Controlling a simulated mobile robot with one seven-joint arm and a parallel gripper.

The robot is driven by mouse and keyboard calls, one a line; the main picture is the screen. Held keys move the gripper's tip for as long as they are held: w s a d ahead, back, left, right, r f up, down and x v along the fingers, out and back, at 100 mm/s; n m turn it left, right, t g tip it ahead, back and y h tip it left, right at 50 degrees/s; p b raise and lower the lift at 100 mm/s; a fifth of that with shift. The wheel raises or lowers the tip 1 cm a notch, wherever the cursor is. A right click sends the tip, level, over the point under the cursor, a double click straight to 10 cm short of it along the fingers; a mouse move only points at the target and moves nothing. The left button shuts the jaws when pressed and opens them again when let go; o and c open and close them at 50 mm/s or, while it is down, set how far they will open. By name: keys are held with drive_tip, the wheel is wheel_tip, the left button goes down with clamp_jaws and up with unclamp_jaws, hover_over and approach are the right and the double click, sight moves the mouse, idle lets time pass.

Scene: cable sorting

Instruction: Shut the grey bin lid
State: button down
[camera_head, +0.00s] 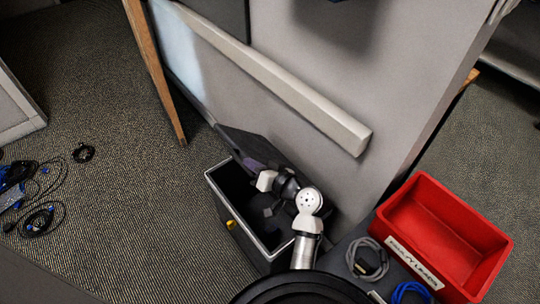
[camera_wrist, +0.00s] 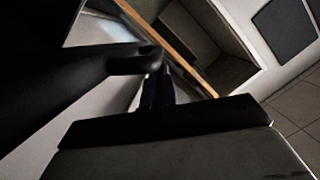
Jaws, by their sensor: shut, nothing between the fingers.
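The bin (camera_head: 214,185) is a dark open box with a light grey rim and a yellow spot on its front, standing on the carpet beside the partition. Its dark lid (camera_head: 238,138) is raised at the back, tilted up toward the partition, so the bin is open. My arm reaches over the bin's right side, and my gripper lies close to the inner side of the lid. In the wrist view my gripper (camera_wrist: 158,80) has its dark fingers together and empty. A dark slab, probably the lid (camera_wrist: 60,80), is close on the left; contact cannot be told.
A red labelled tray (camera_head: 430,225) stands right of the bin, with a grey coiled cable (camera_head: 367,258) and a blue cable (camera_head: 410,291) beside it. The partition (camera_head: 400,60) with its pale rail (camera_head: 280,85) rises behind the lid. Cables (camera_head: 35,195) lie on the left floor.

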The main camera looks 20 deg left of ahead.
drive_tip(key=s+a+f+b, duration=0.3)
drive_tip(key=s+f, duration=0.1)
drive_tip(key=f, duration=0.1)
drive_tip(key=shift+s+f, duration=0.25)
drive_tip(key=shift+f, duration=0.15)
drive_tip(key=shift+s+d, duration=0.1)
drive_tip(key=shift+d, duration=0.05)
